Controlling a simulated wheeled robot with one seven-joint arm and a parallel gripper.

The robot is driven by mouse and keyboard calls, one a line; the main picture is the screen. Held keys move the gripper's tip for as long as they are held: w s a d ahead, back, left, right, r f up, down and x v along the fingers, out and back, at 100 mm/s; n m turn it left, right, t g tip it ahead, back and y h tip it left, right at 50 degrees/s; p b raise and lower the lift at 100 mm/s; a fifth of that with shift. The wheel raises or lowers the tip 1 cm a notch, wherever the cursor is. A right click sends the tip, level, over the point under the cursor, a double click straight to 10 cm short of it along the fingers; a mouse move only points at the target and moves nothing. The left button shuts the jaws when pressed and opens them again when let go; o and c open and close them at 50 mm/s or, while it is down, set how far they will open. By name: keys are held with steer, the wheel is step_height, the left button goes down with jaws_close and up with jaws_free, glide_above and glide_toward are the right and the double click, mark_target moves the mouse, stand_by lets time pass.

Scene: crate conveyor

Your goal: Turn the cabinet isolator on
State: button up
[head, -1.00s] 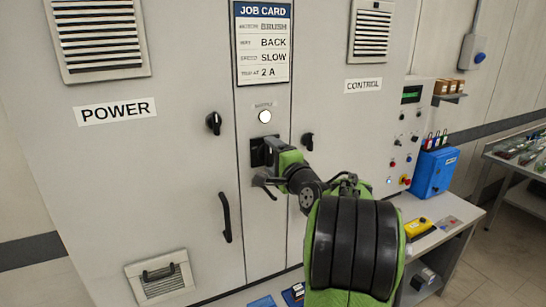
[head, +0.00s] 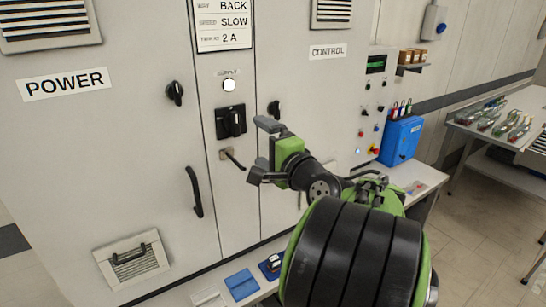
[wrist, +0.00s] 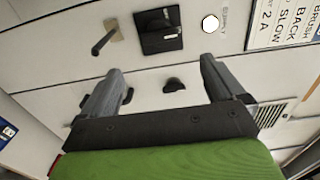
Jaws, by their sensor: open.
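The cabinet isolator (head: 231,122) is a black square plate with a black handle, on the narrow middle panel. Its handle looks upright in the head view. It also shows in the wrist view (wrist: 158,31), beyond the fingertips. The round supply lamp (head: 229,86) above it looks bright white. My gripper (head: 260,152) is open and empty, to the right of the isolator and apart from it. In the wrist view both fingers (wrist: 161,68) stand wide apart with nothing between them.
A metal lever (head: 232,158) sticks out just below the isolator. Dark knobs sit on the POWER door (head: 175,93) and CONTROL door (head: 274,109). A long black handle (head: 194,191) is at lower left. A bench (head: 425,175) with a blue box (head: 401,140) stands right.

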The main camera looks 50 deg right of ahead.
steer(key=v, duration=0.4)
steer(key=shift+s, duration=0.1)
stand_by(0.5)
steer(key=a+f+n+g+y, duration=0.2)
steer(key=a+f+n, duration=0.1)
steer(key=a+n, duration=0.3)
steer(key=w+a+f+n+g+y, duration=0.1)
steer(key=a+f+n+g+y, duration=0.2)
steer(key=a, duration=0.6)
steer(key=a+f+n+g+y, duration=0.1)
steer(key=a+f+n+g, duration=0.1)
steer(key=a+f+n, duration=0.4)
steer(key=s+a+f+n+g, duration=0.2)
steer(key=s+n, duration=0.1)
steer(key=s, duration=0.3)
steer(key=s+a+f+n+g+h, duration=0.1)
steer(key=s+a+f+n+g, duration=0.1)
steer(key=s, duration=0.4)
steer(key=shift+a+f+n+g, duration=0.3)
steer(key=shift+a+n+g, duration=0.1)
steer(key=shift+a+n, duration=0.3)
